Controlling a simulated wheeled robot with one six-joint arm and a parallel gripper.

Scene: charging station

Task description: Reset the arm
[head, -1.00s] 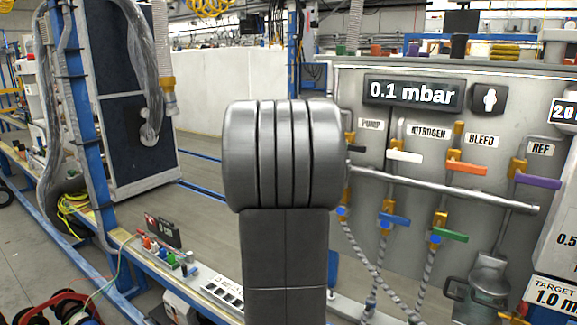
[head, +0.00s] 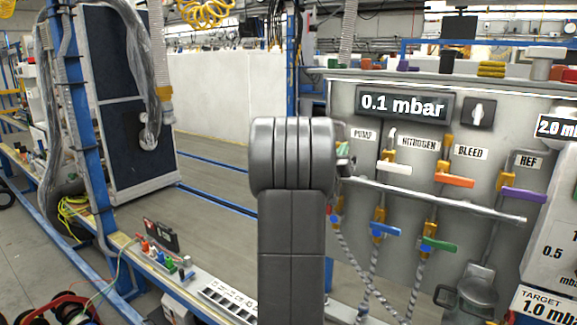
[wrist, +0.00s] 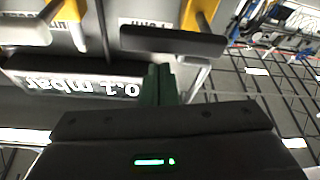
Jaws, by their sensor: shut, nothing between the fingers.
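My gripper shows in the wrist view (wrist: 159,84), with its dark green fingers shut and empty. Its tips are close to a black lever handle (wrist: 173,42) under the PUMP label (wrist: 151,24); I cannot tell whether they touch. In the head view my own grey arm stands in the middle and hides most of the gripper and the pump valve. The 0.1 mbar display (head: 403,104) is on the grey panel (head: 510,120), and it appears upside down in the wrist view (wrist: 75,87).
Right of my arm are the white nitrogen lever (head: 394,168), orange bleed lever (head: 455,180) and purple ref lever (head: 524,195). Blue (head: 386,230) and green (head: 440,244) levers sit below a metal rail (head: 440,201). Open floor (head: 215,150) lies left of my arm.

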